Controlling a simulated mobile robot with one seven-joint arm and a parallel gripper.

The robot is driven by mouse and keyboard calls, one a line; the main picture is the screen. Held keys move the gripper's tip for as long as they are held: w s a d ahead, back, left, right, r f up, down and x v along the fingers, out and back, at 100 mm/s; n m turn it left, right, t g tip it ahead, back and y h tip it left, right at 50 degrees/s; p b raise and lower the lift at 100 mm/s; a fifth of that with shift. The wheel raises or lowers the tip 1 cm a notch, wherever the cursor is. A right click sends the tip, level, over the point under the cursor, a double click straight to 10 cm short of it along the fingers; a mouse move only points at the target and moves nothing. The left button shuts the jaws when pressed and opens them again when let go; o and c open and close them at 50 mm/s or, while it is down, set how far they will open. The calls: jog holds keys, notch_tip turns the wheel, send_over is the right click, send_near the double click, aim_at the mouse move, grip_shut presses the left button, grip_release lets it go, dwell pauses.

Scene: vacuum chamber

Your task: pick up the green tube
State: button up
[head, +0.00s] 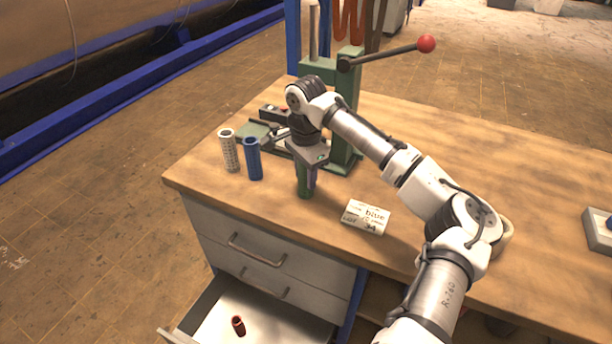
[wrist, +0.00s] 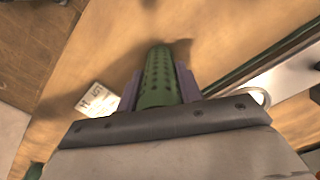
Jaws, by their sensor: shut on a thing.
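The green tube (head: 303,184) is upright at the front left part of the workbench, below my wrist. It fills the middle of the wrist view (wrist: 158,78), where small holes show along its side. My gripper (head: 308,174) points down and is shut on the tube, with one purple finger on each side of it in the wrist view (wrist: 159,88). The tube's lower end is at or close to the bench top; I cannot tell if it touches. Its upper end is hidden by my gripper in the head view.
A white tube (head: 229,151) and a blue tube (head: 253,159) stand left of my gripper. A green press (head: 345,110) with a red-knobbed lever stands behind. A white label card (head: 365,217) lies to the right. An open drawer (head: 262,318) below holds a red tube (head: 238,325).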

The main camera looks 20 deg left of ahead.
jog(key=shift+c, duration=0.5)
jog(key=shift+r, duration=0.1)
jog(key=shift+r, duration=0.55)
notch_tip(320, 180, up, 19)
jog(key=shift+f+b, duration=0.15)
jog(key=shift+b, duration=0.5)
jog(key=shift+a, duration=0.1)
